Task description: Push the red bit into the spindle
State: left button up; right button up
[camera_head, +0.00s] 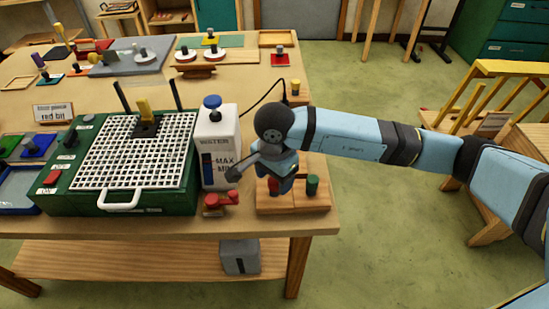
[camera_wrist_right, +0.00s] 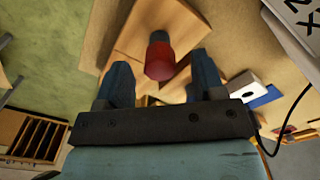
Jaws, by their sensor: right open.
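The red bit (camera_head: 273,186) stands in a wooden block (camera_head: 292,204) at the table's front right corner. A green bit (camera_head: 312,185) stands in the same block. My right gripper (camera_head: 284,178) is above the block, pointing down near the red bit and partly covering it. In the right wrist view the red bit (camera_wrist_right: 159,62) shows between the two spread dark fingers of the right gripper (camera_wrist_right: 161,78), with nothing held. The green machine (camera_head: 120,209) with a white grid top has a yellow part on a black base (camera_head: 145,122); I cannot tell whether this is the spindle. My left gripper is not in view.
A white water bottle (camera_head: 218,145) with a blue cap stands close left of the gripper, with a red fitting (camera_head: 221,200) before it. A "red bit" card (camera_head: 53,112) stands behind the machine's left side.

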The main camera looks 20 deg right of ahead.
aim_at(274, 186)
jog(key=shift+f, duration=1.9)
jog(key=c, duration=1.1)
